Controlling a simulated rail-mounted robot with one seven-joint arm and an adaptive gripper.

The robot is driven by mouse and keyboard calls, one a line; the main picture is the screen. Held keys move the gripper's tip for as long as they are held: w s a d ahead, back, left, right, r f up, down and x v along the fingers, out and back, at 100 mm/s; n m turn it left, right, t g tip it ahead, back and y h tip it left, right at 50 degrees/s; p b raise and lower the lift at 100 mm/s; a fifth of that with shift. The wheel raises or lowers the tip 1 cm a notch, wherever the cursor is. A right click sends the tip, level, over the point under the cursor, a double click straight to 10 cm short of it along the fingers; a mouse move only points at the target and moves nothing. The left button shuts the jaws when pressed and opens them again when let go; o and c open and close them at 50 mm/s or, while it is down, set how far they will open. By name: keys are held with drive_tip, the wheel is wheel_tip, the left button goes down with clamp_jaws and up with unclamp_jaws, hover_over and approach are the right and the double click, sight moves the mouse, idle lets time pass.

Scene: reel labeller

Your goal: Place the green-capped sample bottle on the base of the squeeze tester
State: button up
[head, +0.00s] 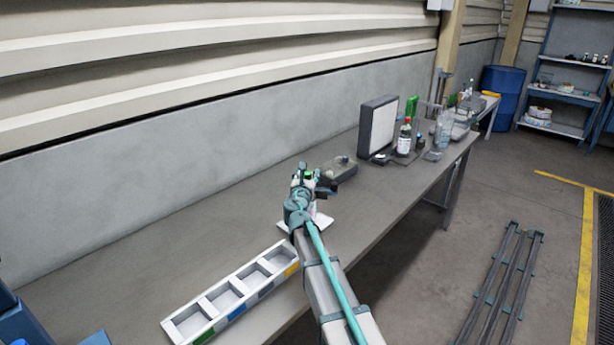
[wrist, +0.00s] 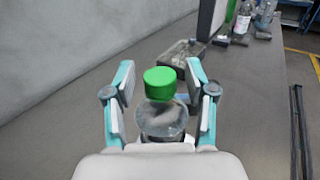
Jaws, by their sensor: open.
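The green-capped sample bottle (wrist: 162,118) stands between my gripper's fingers in the wrist view, its clear shoulder below the green cap (wrist: 160,84). My gripper (wrist: 160,75) is open, with a finger on each side of the bottle and visible gaps beside the cap. In the head view my gripper (head: 305,174) is over the bench, and the green cap (head: 308,174) shows at it. The bottle's lower part is hidden by my gripper. A low grey device (head: 339,171) stands just beyond; I cannot tell if it is the squeeze tester.
A white tray (head: 202,304) with several compartments lies at the near bench edge. A white flat piece (head: 321,222) lies beside my arm. A red-capped bottle (head: 404,138) and an upright grey panel (head: 378,127) stand farther along. The bench along the wall at left is clear.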

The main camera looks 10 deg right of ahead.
drive_tip(key=b+v, duration=0.2)
drive_tip(key=v, duration=1)
drive_tip(key=shift+r, duration=0.15)
